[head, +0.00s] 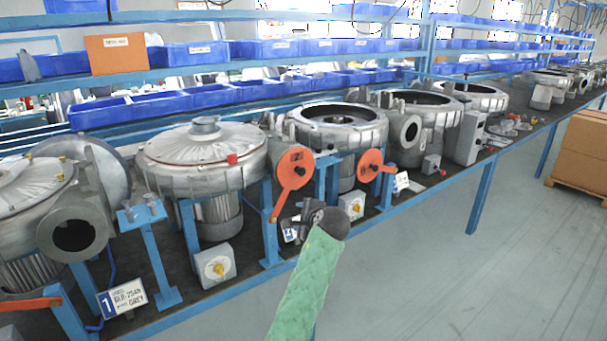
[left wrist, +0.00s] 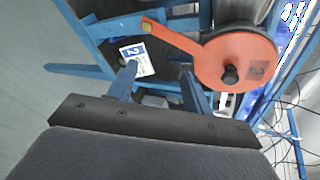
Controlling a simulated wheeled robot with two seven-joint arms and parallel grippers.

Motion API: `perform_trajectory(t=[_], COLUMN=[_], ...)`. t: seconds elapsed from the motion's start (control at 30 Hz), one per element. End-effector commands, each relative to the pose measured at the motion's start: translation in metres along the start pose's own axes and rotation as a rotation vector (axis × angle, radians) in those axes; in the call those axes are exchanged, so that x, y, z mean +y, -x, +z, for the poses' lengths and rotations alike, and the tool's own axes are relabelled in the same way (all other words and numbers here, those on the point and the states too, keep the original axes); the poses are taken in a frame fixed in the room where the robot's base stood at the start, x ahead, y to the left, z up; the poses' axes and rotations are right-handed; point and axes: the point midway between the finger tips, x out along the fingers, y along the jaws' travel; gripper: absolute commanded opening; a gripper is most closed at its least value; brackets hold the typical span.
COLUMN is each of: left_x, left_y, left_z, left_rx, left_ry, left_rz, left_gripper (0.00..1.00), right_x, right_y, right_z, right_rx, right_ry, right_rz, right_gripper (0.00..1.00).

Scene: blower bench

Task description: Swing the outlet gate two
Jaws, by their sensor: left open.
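Outlet gate two (head: 295,165) is an orange disc marked 2, on the front of a blower. Its straight handle (head: 281,200) hangs down and slightly left in the head view. In the left wrist view the disc (left wrist: 225,65) is upper right, and its handle (left wrist: 175,42) runs up-left to a round yellowish end. My left gripper (head: 298,222), on a green-sleeved arm, is just right of the handle's lower end in the head view. Its two fingers (left wrist: 158,72) are open and empty, short of the handle. My right gripper is not in view.
Another orange gate (head: 370,160) is to the right, and an orange lever (head: 30,304) is at far left. A switch box (head: 352,205) and a blue bench post (head: 270,225) stand close by. The aisle floor (head: 480,270) is clear at right.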

Motion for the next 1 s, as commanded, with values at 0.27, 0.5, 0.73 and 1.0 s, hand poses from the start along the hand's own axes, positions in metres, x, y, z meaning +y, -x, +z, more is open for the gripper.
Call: perform_trajectory(t=[0.27, 0.5, 0.73, 1.0], left_x=[-0.060, -0.100, -0.113, -0.125], left_y=[-0.011, -0.010, -0.011, -0.036], left_z=[-0.022, -0.040, -0.044, -0.033], left_rx=[-0.241, -0.435, -0.504, -0.506], left_ry=[-0.675, -1.136, -1.286, -1.289], left_rz=[-0.083, -0.082, -0.069, -0.067], left_gripper=[0.50, 0.50, 0.50, 0.50], right_x=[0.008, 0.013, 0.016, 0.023], right_y=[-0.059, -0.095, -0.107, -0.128], right_z=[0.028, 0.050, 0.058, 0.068], right_rx=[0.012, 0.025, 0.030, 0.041], right_ry=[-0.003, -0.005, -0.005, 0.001], right_rz=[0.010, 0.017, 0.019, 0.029], right_gripper=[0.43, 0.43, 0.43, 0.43])
